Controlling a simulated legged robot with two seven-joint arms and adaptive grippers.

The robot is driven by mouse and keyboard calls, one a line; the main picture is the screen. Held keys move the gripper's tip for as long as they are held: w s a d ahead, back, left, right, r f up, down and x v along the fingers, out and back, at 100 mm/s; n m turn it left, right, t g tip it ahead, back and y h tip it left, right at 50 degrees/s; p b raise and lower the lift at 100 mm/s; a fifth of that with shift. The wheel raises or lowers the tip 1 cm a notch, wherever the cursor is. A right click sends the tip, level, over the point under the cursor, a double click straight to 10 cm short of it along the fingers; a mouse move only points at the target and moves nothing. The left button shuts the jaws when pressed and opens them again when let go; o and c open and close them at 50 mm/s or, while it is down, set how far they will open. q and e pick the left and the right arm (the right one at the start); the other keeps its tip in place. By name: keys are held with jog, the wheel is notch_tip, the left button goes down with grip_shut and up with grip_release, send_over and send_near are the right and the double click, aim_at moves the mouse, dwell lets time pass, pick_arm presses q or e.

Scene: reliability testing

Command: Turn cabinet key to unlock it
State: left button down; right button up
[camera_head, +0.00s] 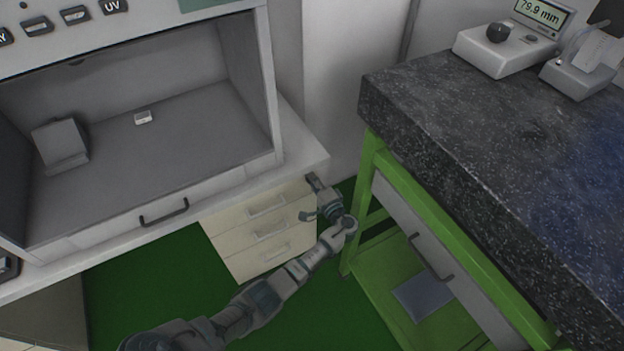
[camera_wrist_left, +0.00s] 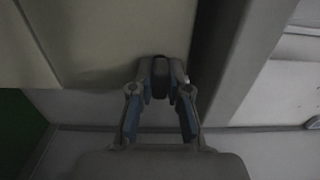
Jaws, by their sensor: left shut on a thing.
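The cream cabinet (camera_head: 235,240) has three drawers with handles and stands under the white bench. My left gripper (camera_head: 316,184) is at its upper right edge, just below the bench corner. In the left wrist view, the fingers of my left gripper (camera_wrist_left: 160,78) come together on a small dark thing, against or very near the cream cabinet face (camera_wrist_left: 95,40). It is likely the key, but the fingers hide most of it and I cannot tell its turn angle. My right gripper is in neither view.
A green-framed table with a dark stone top (camera_head: 480,130) stands close to the right of my left arm. The overhanging bench edge (camera_head: 318,160) is just above the gripper. A grey open hood (camera_head: 170,130) sits on the bench. Green floor (camera_head: 150,260) is clear at the lower left.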

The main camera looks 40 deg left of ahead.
pick_arm(q)
jog(key=c, duration=1.2)
grip_release()
jog(key=shift+w+d, duration=0.1)
jog(key=shift+w, duration=0.05)
jog(key=shift+o, duration=0.4)
jog(key=shift+f, duration=0.15)
jog(key=shift+s+d, duration=0.2)
jog(key=shift+d, duration=0.1)
jog(key=v, duration=1.1)
jog(key=shift+f, duration=0.1)
jog(key=shift+d+f, duration=0.1)
